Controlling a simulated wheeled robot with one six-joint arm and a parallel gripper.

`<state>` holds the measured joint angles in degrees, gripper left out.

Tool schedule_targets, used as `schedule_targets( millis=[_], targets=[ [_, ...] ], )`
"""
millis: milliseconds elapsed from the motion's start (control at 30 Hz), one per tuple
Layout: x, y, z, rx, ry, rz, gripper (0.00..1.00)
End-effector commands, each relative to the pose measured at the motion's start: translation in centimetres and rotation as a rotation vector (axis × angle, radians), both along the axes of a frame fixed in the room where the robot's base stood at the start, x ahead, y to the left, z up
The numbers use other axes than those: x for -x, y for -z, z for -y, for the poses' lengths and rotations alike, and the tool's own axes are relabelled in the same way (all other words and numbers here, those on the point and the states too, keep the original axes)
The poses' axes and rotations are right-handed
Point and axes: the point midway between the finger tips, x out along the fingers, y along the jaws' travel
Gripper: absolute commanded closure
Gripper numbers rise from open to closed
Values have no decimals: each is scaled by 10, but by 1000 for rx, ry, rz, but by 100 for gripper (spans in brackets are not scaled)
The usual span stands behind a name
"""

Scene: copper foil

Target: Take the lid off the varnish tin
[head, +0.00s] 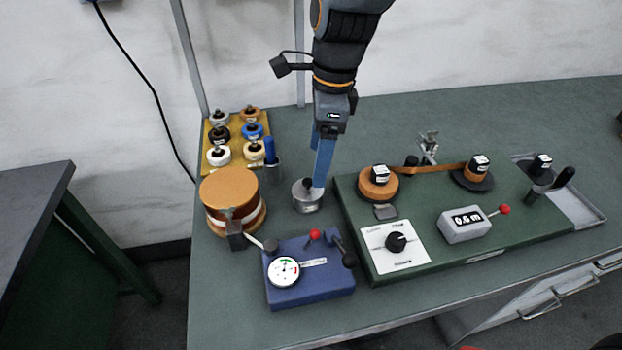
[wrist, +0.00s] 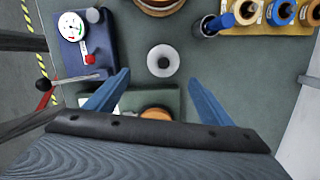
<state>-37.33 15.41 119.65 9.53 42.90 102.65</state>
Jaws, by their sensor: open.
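The varnish tin appears to be the short silver-grey round tin (head: 305,201) on the bench, left of the green board. In the wrist view my gripper (wrist: 160,77) is open and empty, with the tin's image just beyond the line between the fingertips. I see no clear contact.
A dark pot with a blue handle (head: 270,150) stands close behind the tin on the left. A copper roll (head: 230,192) and a blue gauge box (head: 318,285) are left and in front. The green board (head: 350,225) with reels is right. A yellow spool rack (head: 211,165) stands behind.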

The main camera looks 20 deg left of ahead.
Motion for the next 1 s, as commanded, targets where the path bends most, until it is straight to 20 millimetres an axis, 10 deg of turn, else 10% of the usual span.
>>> schedule_targets(
  millis=[1000],
  targets=[
    [0, 75, -20, 0, 4, -1, 25]
  ],
)
